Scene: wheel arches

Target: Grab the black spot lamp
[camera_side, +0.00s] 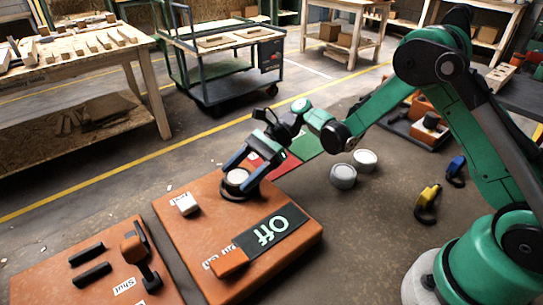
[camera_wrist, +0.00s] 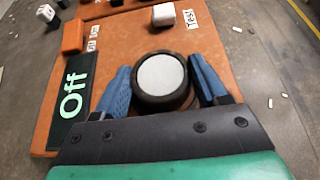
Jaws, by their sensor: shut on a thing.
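The black spot lamp (camera_wrist: 165,102) has a round dark housing and a pale lens. In the wrist view it sits between my gripper's two blue fingers, one on each side. In the side view the lamp (camera_side: 237,177) is over the far part of the orange board (camera_side: 185,235), lens up. My gripper (camera_side: 238,180) is shut on it. The fingers partly hide its sides. I cannot tell whether its underside touches the board.
The board carries a black "Off" panel (camera_side: 270,228), an orange block (camera_side: 230,263) and a white block (camera_side: 187,203). A second orange board (camera_side: 75,285) lies left. Two pale round lamps (camera_side: 343,176) (camera_side: 365,160), a yellow clamp (camera_side: 428,198) and a blue clamp (camera_side: 456,168) lie on the floor.

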